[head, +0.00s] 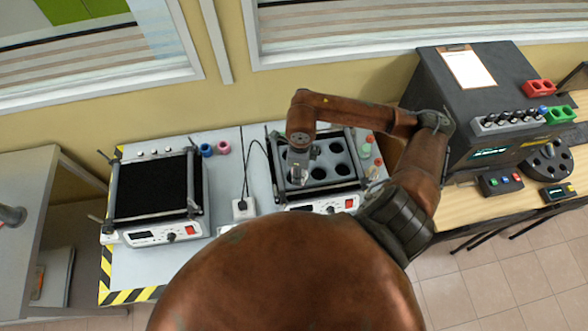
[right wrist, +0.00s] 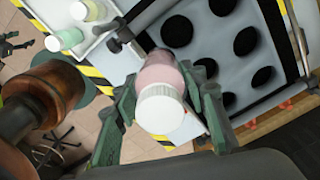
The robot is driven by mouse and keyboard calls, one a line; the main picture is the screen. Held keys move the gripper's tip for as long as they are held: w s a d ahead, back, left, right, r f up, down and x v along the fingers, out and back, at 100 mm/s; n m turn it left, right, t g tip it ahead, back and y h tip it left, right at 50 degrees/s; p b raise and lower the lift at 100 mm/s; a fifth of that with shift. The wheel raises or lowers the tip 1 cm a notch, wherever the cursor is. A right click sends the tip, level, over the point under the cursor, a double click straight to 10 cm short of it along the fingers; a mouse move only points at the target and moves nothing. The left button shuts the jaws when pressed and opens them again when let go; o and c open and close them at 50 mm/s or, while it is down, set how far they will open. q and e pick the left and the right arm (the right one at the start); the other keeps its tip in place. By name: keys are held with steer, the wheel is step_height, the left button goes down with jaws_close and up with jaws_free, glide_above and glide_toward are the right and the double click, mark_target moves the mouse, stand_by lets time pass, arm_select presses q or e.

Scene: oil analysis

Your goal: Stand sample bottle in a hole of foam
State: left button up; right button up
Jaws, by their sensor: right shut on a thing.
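My right gripper (head: 298,165) is shut on a sample bottle with a white cap (right wrist: 160,108) and a pinkish body, held between its two green-grey fingers in the right wrist view. The foam (right wrist: 222,55) is a grey block with several round dark holes. It also shows in the head view (head: 326,160), on the right-hand shaker. In the head view the gripper and bottle are over the left part of the foam. The bottle's lower end is hidden, so I cannot tell whether it is above a hole or inside one. My left gripper is not in view.
Other capped bottles (head: 365,150) stand right of the foam; greenish ones sit in a white tray in the right wrist view. A left-hand shaker (head: 152,187) has a black top. Metal bars frame the foam. A dark analyser (head: 480,75) stands at the right.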

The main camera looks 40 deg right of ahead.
steer(key=w+f, duration=0.1)
steer(key=f, duration=0.1)
steer(key=w+d+f+p, duration=0.1)
steer(key=w+f, duration=0.1)
steer(key=f, duration=0.1)
steer(key=w+f+p, duration=0.1)
steer(key=f, duration=0.2)
steer(key=shift+w+d, duration=0.25)
steer(key=shift+f, duration=0.6)
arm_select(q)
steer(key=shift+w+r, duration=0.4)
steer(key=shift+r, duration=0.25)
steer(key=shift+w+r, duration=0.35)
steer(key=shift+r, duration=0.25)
arm_select(e)
steer(key=o, duration=1.3)
